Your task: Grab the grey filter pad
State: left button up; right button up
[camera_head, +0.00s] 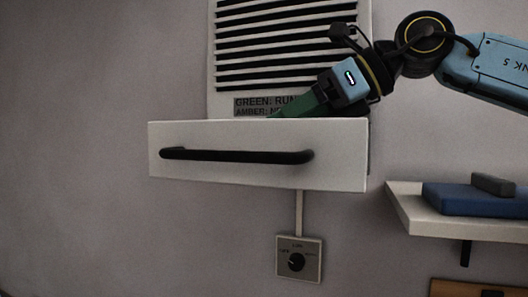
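No grey filter pad can be made out for sure. The pulled-out white drawer (335,168) of the wall unit hides its own inside behind its front. A small dark grey block (493,184) lies on a blue slab on the shelf at right; I cannot tell whether it is the pad. My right gripper (308,106) comes in from the upper right and points down-left behind the drawer front's top edge. Its fingertips are hidden there, so I cannot see whether they hold anything. My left gripper is not in view.
A slatted vent with a label (265,104) rises behind the drawer. A black bar handle (237,156) crosses the drawer front. A dial switch box (298,260) is below. The white shelf (412,214) at right carries the blue slab (470,202). The wall at left is clear.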

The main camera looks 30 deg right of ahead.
jog(key=x, duration=0.3)
jog(key=shift+w, duration=0.45)
jog(key=shift+s, duration=0.25)
jog(key=c, duration=0.7)
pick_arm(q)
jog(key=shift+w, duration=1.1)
pick_arm(e)
jog(key=shift+c, duration=0.2)
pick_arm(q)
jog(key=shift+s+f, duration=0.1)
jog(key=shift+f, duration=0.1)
pick_arm(e)
jog(key=shift+r, duration=0.1)
